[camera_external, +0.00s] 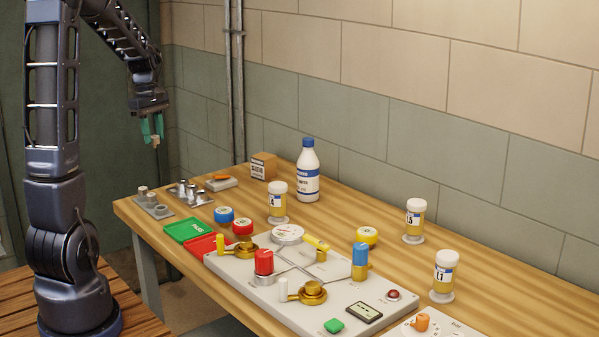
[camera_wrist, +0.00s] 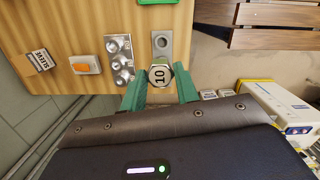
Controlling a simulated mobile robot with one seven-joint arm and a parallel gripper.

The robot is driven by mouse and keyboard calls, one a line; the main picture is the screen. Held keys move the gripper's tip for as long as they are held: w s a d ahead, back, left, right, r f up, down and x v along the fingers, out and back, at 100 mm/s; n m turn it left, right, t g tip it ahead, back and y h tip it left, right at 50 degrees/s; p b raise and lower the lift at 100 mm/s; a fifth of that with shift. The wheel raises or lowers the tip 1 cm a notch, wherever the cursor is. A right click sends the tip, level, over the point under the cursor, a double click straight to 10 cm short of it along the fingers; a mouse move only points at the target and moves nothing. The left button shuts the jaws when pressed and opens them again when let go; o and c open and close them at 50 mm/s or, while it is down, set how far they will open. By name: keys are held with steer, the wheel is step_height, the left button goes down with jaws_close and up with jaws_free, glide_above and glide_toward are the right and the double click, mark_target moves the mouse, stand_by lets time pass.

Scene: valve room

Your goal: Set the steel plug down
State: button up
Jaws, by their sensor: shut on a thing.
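The steel plug (camera_wrist: 159,76), hexagonal and marked 10, is held between the green fingers of my gripper (camera_wrist: 160,82) in the wrist view. In the camera outside, my gripper (camera_external: 152,128) hangs in the air beyond the table's far left end, with the small plug (camera_external: 155,141) at its fingertips. A grey plate with a round socket (camera_wrist: 162,42) lies on the wood just above the plug in the wrist picture. The plug covers part of that plate. The plate also shows at the table's left end in the outside view (camera_external: 160,211).
A tray of steel pieces (camera_wrist: 121,58), an orange-topped block (camera_wrist: 86,65) and a SLEEVE box (camera_wrist: 39,60) stand nearby on the table. A white bottle (camera_external: 308,172), several jars and a valve panel (camera_external: 240,270) fill the table further right.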

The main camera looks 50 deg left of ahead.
steer(key=shift+r, duration=0.25)
steer(key=shift+w+d, duration=0.15)
steer(key=shift+w, duration=0.2)
steer(key=w+d+m+g, duration=0.1)
steer(key=w+d+m, duration=0.8)
steer(key=w+d, duration=1.4)
steer(key=w+d+f+m, duration=0.1)
steer(key=w+d+m, duration=0.2)
steer(key=d, duration=0.9)
steer(key=w+d+m+y, duration=0.1)
steer(key=w+d+m, duration=0.2)
steer(key=d, duration=1)
steer(key=w+d+f+m, duration=0.1)
steer(key=w+d+m, duration=0.2)
steer(key=d, duration=0.9)
steer(key=shift+g, duration=0.3)
steer(key=f, duration=1.8)
steer(key=shift+s+d+f, duration=0.1)
steer(key=shift+s+f, duration=0.1)
steer(key=shift+f, duration=0.2)
steer(key=shift+f, duration=0.15)
